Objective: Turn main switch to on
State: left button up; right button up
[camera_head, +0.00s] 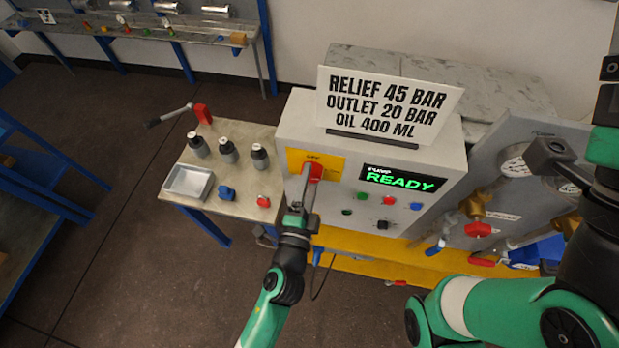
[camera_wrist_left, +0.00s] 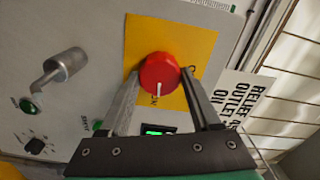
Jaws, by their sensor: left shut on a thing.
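The main switch is a red round knob (camera_head: 314,171) on a yellow plate (camera_head: 332,162) at the upper left of the grey control cabinet's front. In the left wrist view the knob (camera_wrist_left: 159,72) sits between the two fingers of my left gripper (camera_wrist_left: 163,88), which is shut on it. The knob's white mark points down in that view, toward lettering that looks like "ON". In the head view my left gripper (camera_head: 308,192) reaches up to the knob and partly covers it. My right gripper (camera_head: 556,160) is at the right, in front of the gauge panel; its jaw opening is unclear.
The cabinet display (camera_head: 402,179) reads "PUMP READY" in green. Buttons and a black knob (camera_head: 383,225) sit below it. A sign (camera_head: 388,101) stands on top. A side table (camera_head: 230,160) at left holds bottles and a metal tray (camera_head: 188,182). Gauges and valves (camera_head: 478,205) are at right.

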pick_arm(q)
jog(key=shift+m, duration=0.5)
jog(key=o, duration=1.4)
jog(key=shift+s, duration=0.4)
jog(key=v, duration=1.1)
jog(key=shift+w, duration=0.1)
jog(key=shift+a, duration=0.1)
